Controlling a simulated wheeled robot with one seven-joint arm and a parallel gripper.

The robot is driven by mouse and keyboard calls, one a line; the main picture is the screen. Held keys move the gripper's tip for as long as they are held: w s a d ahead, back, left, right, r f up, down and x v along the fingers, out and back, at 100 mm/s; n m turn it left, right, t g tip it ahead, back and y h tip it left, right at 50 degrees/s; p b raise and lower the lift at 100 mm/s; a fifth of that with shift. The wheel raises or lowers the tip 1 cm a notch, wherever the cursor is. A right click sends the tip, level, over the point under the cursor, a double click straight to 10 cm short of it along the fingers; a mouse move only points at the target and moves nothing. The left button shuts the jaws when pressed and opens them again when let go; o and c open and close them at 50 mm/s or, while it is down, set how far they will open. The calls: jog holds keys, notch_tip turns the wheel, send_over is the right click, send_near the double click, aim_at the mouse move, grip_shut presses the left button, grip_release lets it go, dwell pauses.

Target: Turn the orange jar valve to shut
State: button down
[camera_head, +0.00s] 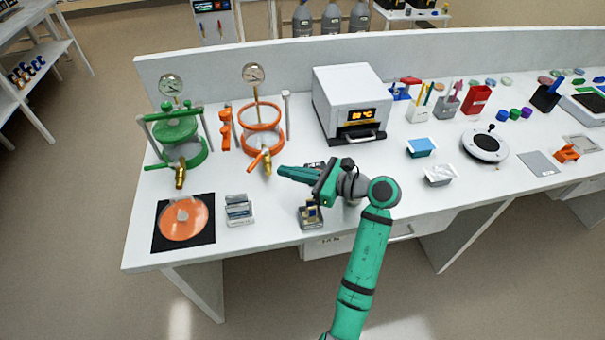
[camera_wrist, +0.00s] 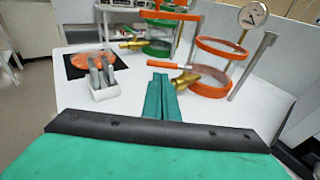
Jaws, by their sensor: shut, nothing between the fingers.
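The orange jar (camera_head: 262,139) is clear with orange rings and has a round gauge (camera_head: 253,73) above it. Its brass valve (camera_head: 267,163) sticks out at the front, with an orange lever (camera_head: 256,158) on it. In the wrist view the orange jar (camera_wrist: 213,90) stands at right, its brass valve (camera_wrist: 187,79) pointing left and its orange lever (camera_wrist: 160,65) lying sideways. My gripper (camera_head: 281,171) is shut and empty, just right of the valve in the head view. In the wrist view its fingertips (camera_wrist: 160,76) overlap the lever's lower edge; I cannot tell if they touch.
A green jar (camera_head: 182,150) with its own brass valve stands left. An orange disc (camera_head: 183,218) lies on a black mat. A holder (camera_head: 239,209) stands on the front left of the bench. A white oven (camera_head: 350,100) stands behind my gripper. Bench between holder and valve is clear.

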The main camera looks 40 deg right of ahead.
aim_at(258, 160)
jog(key=x, duration=0.7)
jog(key=shift+w+f, duration=0.1)
jog(key=shift+w, duration=0.05)
